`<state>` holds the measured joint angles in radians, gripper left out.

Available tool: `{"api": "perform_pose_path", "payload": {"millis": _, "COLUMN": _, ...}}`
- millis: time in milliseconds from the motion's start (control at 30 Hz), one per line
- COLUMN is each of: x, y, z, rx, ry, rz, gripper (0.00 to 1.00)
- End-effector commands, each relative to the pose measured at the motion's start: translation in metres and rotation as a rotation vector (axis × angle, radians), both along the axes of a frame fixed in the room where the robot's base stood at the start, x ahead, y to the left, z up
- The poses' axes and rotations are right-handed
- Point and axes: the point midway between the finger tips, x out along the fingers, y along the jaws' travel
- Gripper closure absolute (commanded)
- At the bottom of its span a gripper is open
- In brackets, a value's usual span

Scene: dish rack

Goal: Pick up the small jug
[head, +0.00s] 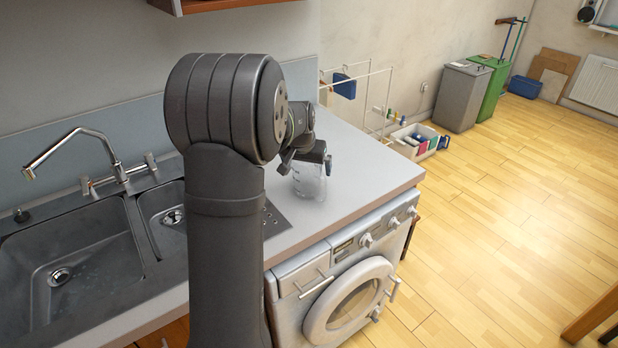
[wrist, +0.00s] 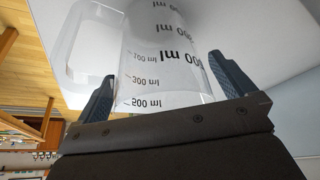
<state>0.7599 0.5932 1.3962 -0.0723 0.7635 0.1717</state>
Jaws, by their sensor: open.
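The small jug (head: 308,184) is clear, with dark millilitre markings, and stands on the grey counter beside the dish area's right end, above the washing machine. In the wrist view the jug (wrist: 165,60) fills the middle, and its clear handle (wrist: 75,45) sticks out to the left. My gripper (head: 306,166) is open at the jug in the head view. In the wrist view one dark finger of my gripper (wrist: 162,55) is on each side of the jug's body. I cannot tell whether either finger touches it. Part of the jug is hidden behind my gripper.
The double sink (head: 75,268) with its tap (head: 75,145) is at the left. The counter (head: 372,165) is clear right of the jug. The washing machine (head: 345,285) stands below. A white wire rack (head: 360,95) and grey and green bins are beyond the counter.

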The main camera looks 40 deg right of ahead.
Motion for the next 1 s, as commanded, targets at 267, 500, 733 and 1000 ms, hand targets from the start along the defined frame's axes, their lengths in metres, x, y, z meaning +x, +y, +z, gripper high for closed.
{"api": "perform_pose_path", "payload": {"millis": 267, "x": 0.001, "y": -0.001, "z": -0.002, "rx": -0.002, "ry": -0.001, "rz": 0.0, "gripper": 0.1}}
{"api": "perform_pose_path", "payload": {"millis": 500, "x": 0.001, "y": -0.001, "z": -0.002, "rx": -0.002, "ry": -0.001, "rz": 0.0, "gripper": 0.47}}
{"api": "perform_pose_path", "payload": {"millis": 733, "x": 0.001, "y": -0.001, "z": 0.0, "rx": -0.002, "ry": -0.002, "rz": 0.0, "gripper": 0.47}}
{"api": "perform_pose_path", "payload": {"millis": 1000, "x": 0.001, "y": -0.001, "z": 0.027, "rx": -0.003, "ry": -0.004, "rz": 0.0, "gripper": 0.47}}
